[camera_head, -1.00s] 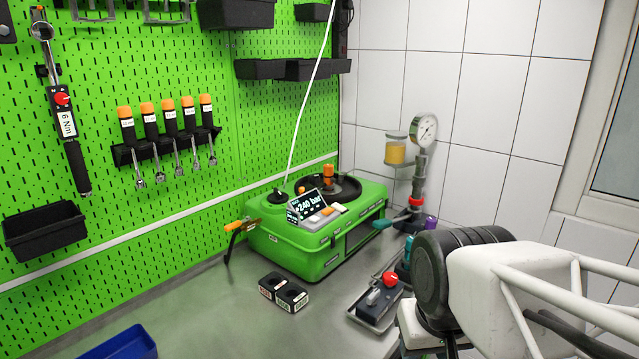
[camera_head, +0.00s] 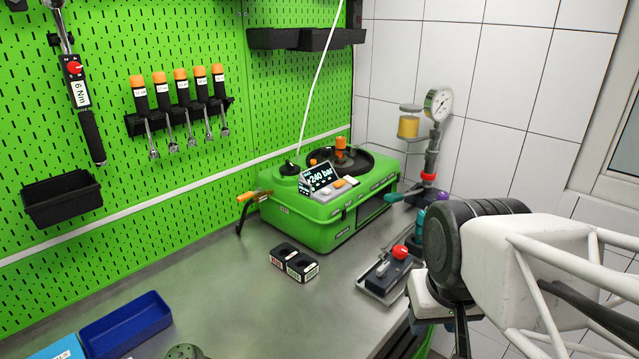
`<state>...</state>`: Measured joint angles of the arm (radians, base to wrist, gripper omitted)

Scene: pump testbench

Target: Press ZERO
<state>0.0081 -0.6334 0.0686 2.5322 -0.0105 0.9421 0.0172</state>
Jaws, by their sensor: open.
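The green pump testbench (camera_head: 318,237) stands on the metal bench against the pegboard. Its tilted black display (camera_head: 319,179) reads about 240 bar. A small panel of buttons (camera_head: 339,186) sits right of the display, with an orange key and pale keys. Their labels are too small to read, so I cannot tell which one is ZERO. My arm's black and white links fill the right side, well apart from the panel. My gripper does not show clearly in this view.
A device with a red knob (camera_head: 388,275) lies on the right. A blue bin (camera_head: 126,326) is at the lower left. A pressure gauge (camera_head: 438,104) stands behind. The bench middle is clear.

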